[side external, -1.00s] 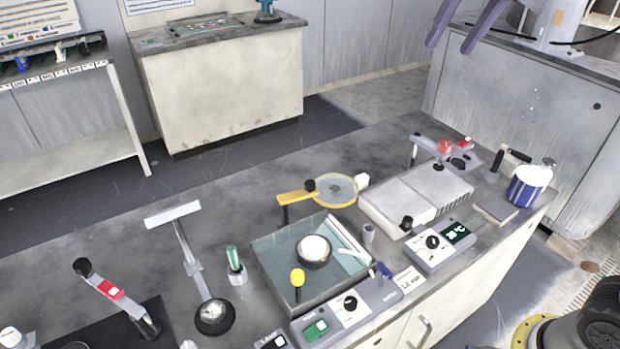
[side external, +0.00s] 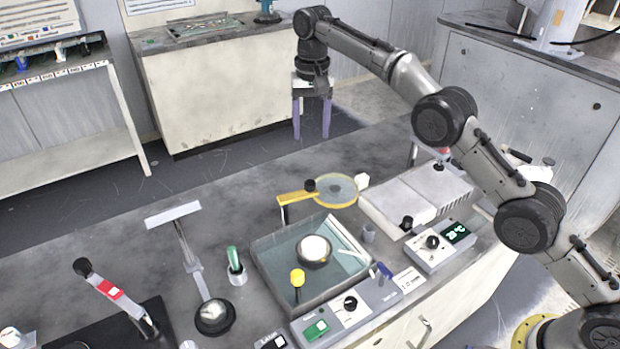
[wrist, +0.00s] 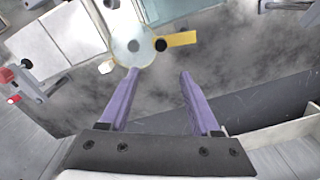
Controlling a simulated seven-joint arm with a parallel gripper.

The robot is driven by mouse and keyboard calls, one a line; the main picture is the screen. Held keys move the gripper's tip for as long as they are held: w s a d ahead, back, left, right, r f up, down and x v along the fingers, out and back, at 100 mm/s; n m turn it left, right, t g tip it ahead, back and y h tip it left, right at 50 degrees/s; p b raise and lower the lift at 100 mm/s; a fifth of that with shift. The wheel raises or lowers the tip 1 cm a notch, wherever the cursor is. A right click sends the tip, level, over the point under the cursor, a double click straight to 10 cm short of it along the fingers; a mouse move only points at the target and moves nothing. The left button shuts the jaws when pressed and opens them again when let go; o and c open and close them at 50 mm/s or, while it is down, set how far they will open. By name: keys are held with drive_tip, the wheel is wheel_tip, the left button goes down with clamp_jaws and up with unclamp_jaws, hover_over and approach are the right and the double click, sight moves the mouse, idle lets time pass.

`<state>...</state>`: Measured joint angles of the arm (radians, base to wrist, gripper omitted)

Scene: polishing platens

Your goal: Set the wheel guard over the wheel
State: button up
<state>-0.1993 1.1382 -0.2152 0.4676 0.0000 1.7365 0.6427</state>
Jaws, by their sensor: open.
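A round, see-through disc with a yellow rim (side external: 336,190) sits at the bench's middle, and also shows in the wrist view (wrist: 132,46). A yellow arm (side external: 292,197) with a black knob (side external: 310,186) reaches left from it; it points right in the wrist view (wrist: 182,39). I take this yellow piece for the wheel guard; I cannot clearly tell a separate wheel from it. My gripper (side external: 311,136) is open and empty, its purple fingers pointing down, apart from the guard. In the wrist view the fingertips (wrist: 158,73) lie just below the disc.
A water tray (side external: 262,270) with a round pot (side external: 313,250) and a yellow knob (side external: 297,278) lies in front. A grey box (side external: 430,190) stands to the right. A T-shaped stand (side external: 183,240) and a green-handled tool (side external: 234,260) are left.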

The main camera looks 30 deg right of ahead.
sight(310, 182)
wheel_tip(310, 182, down, 15)
drive_tip(key=shift+a+r, duration=0.15)
idle(0.6)
clamp_jaws()
idle(1.4)
